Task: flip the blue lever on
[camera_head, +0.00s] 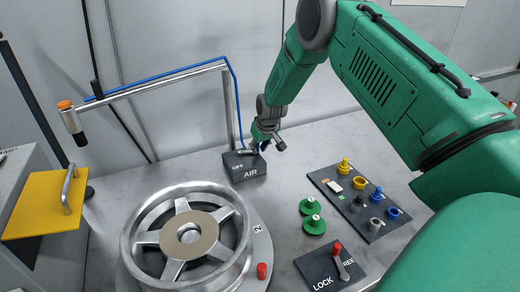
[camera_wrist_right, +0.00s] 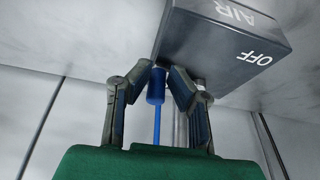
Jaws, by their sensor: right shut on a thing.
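The dark AIR box (camera_head: 245,166) stands on the grey table behind the wheel. In the right wrist view the box (camera_wrist_right: 215,45) fills the upper right, with the word OFF on its face. My right gripper (camera_head: 262,143) is at the top of the box, its fingers shut on the blue lever (camera_wrist_right: 156,86). In the wrist view the right gripper (camera_wrist_right: 165,78) has one finger on each side of the lever. The head view hides most of the lever behind the gripper. My left gripper is not in view.
A spoked wheel (camera_head: 140,241) lies in front of the box. A pipe (camera_head: 165,77) with a blue hose arches at the back left. Green knobs (camera_head: 313,224), a dark panel of coloured pegs (camera_head: 333,197) and a LOCK/FREE plate (camera_head: 317,268) lie to the right.

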